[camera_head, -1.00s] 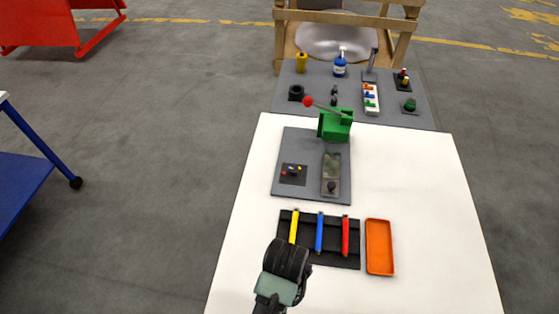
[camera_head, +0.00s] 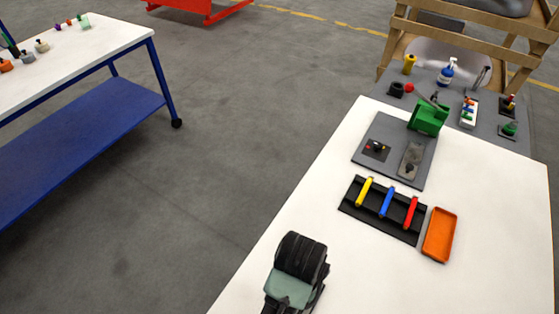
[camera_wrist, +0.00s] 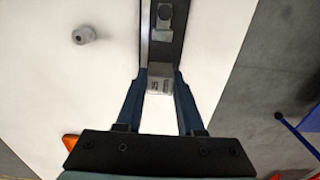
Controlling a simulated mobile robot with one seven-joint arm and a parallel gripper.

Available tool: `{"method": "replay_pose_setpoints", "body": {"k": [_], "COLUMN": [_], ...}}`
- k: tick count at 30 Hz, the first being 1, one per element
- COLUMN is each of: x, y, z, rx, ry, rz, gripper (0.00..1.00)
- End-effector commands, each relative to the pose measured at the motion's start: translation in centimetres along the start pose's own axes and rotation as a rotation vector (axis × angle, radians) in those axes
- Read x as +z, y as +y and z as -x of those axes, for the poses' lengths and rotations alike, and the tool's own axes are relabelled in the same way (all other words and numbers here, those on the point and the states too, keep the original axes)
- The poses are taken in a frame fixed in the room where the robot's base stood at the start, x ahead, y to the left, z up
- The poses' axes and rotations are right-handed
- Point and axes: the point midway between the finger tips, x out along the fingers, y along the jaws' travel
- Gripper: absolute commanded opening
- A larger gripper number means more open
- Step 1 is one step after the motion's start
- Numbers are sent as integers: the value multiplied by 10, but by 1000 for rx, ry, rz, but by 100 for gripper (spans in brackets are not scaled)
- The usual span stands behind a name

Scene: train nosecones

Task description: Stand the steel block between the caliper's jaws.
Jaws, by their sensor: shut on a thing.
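My gripper (camera_wrist: 160,85) shows in the wrist view as two dark blue fingers. It is shut on a small pale grey steel block (camera_wrist: 160,79) with dark marks on its face. Just beyond the block lies a long dark strip (camera_wrist: 176,48) with a pale metal edge and a grey squarish piece (camera_wrist: 163,33); it may be the caliper or its holder, but I cannot tell. I cannot tell whether the block touches it. In the head view my arm hides the fingers and the block, and I cannot make out a caliper.
On the white table (camera_head: 490,270) are a black rack (camera_head: 348,205) with yellow, blue and red tools, an orange tray (camera_head: 439,235) and a grey board (camera_head: 385,128) with a green device (camera_head: 428,117). A round grey piece (camera_wrist: 83,35) lies nearby. A blue-legged table (camera_head: 85,140) stands left.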

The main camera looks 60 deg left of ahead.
Motion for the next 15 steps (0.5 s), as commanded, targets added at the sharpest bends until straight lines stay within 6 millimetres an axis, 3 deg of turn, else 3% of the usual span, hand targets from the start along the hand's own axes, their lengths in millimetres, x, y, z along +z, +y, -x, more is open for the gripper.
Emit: {"method": "replay_pose_setpoints", "body": {"k": [9,15], "x": [1,1], "y": [0,0], "z": [-49,-70], "rx": [0,0], "ry": [-4,-4], "rz": [-3,-3], "gripper": [0,0]}}
